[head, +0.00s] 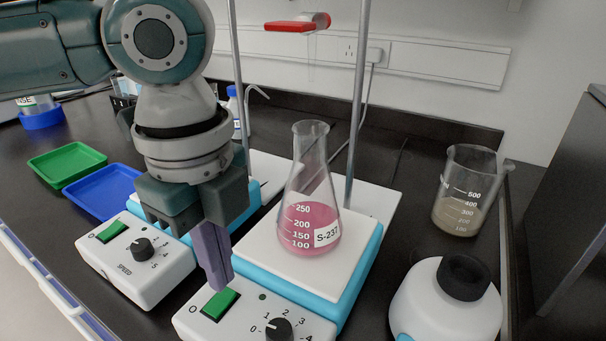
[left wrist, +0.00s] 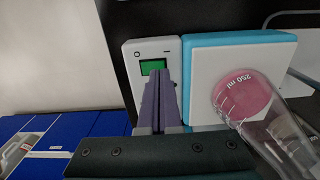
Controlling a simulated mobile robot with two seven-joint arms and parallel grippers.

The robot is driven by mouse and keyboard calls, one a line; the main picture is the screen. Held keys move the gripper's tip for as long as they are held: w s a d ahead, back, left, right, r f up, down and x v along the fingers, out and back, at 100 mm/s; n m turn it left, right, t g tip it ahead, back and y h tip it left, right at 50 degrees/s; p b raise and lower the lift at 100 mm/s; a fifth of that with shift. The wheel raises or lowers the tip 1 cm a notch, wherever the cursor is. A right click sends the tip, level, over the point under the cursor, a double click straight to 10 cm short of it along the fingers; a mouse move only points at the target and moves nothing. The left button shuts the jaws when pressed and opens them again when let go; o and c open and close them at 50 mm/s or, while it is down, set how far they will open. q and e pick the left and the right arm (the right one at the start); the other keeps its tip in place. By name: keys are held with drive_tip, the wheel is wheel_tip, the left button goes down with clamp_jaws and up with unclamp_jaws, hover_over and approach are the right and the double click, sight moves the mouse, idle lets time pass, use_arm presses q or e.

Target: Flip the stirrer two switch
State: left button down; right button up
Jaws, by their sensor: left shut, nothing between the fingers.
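Two white and blue stirrers stand side by side; no label telling which is stirrer two is readable. The right stirrer (head: 340,283) has a green switch (head: 221,303) on its front panel, beside a black knob (head: 278,329). My left gripper (head: 219,284) is shut and empty, its purple fingers pointing down just at that switch. In the left wrist view the fingertips (left wrist: 161,76) overlap the lower edge of the green switch (left wrist: 152,66); whether they touch it I cannot tell. The left stirrer (head: 140,262) has its own green switch (head: 111,232). My right gripper is out of view.
A flask of pink liquid (head: 308,226) stands on the right stirrer's plate, close to my left gripper. A beaker (head: 464,195) and a white round-bodied vessel (head: 440,303) stand to the right. Green (head: 67,162) and blue (head: 103,190) trays lie at left.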

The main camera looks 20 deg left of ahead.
sight(226, 293)
use_arm(q)
drive_tip(key=shift+f+b, duration=0.45)
drive_tip(key=shift+f, duration=0.55)
idle(0.9)
drive_tip(key=shift+r, duration=0.1)
wheel_tip(226, 293, up, 7)
drive_tip(key=p, duration=0.9)
idle(0.4)
